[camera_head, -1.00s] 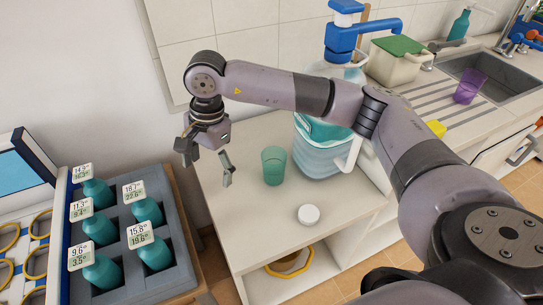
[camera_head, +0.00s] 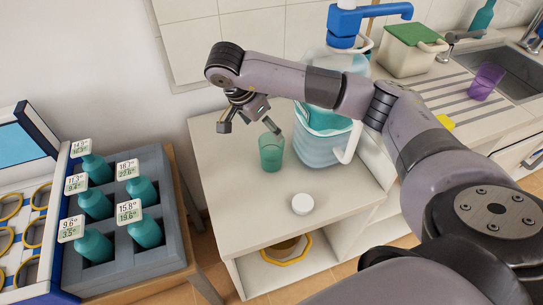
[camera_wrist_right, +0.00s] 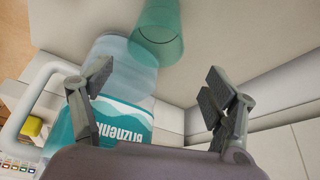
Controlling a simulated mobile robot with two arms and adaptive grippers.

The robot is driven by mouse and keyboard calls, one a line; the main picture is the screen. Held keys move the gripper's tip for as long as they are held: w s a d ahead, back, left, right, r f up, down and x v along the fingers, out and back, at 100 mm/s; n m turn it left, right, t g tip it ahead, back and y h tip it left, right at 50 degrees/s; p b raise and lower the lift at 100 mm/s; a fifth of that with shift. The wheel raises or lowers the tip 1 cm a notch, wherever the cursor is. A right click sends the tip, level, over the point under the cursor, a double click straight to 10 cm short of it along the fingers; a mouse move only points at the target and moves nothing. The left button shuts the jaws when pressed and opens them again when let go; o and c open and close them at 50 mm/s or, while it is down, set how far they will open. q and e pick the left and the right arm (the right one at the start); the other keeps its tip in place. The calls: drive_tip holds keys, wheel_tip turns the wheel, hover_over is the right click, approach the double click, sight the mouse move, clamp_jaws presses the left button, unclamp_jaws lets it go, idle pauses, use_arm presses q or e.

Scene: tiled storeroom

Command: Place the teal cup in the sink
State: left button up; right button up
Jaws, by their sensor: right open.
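The teal cup (camera_head: 271,152) stands upright on the white counter, left of the large water jug. It also shows at the top of the right wrist view (camera_wrist_right: 160,28). My right gripper (camera_head: 248,128) is open and empty, just behind and above the cup, apart from it. In the right wrist view its two fingers (camera_wrist_right: 158,95) are spread with nothing between them. The sink (camera_head: 512,72) is at the far upper right, beyond the ribbed drainboard. My left gripper is not in view.
The water jug (camera_head: 325,145) with a blue pump stands right of the cup. A white lid (camera_head: 303,204) lies in front. A purple cup (camera_head: 486,81) stands beside the sink. A green-lidded container (camera_head: 412,52) is at the back. A grey rack (camera_head: 125,262) holds several teal bottles at left.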

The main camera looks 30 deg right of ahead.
sight(271, 141)
drive_tip(key=shift+s+a+p+x, duration=0.15)
drive_tip(key=shift+p+x, duration=0.1)
drive_tip(key=shift+x, duration=0.95)
drive_tip(key=shift+s+a+p+x, duration=0.1)
drive_tip(key=shift+s+p+x, duration=0.1)
drive_tip(key=shift+x, duration=1)
drive_tip(key=shift+s+a+p+x, duration=0.15)
drive_tip(key=shift+p+x, duration=0.1)
drive_tip(key=shift+x, duration=1)
drive_tip(key=shift+d+f, duration=0.1)
drive_tip(key=shift+f, duration=0.05)
drive_tip(key=c, duration=1.1)
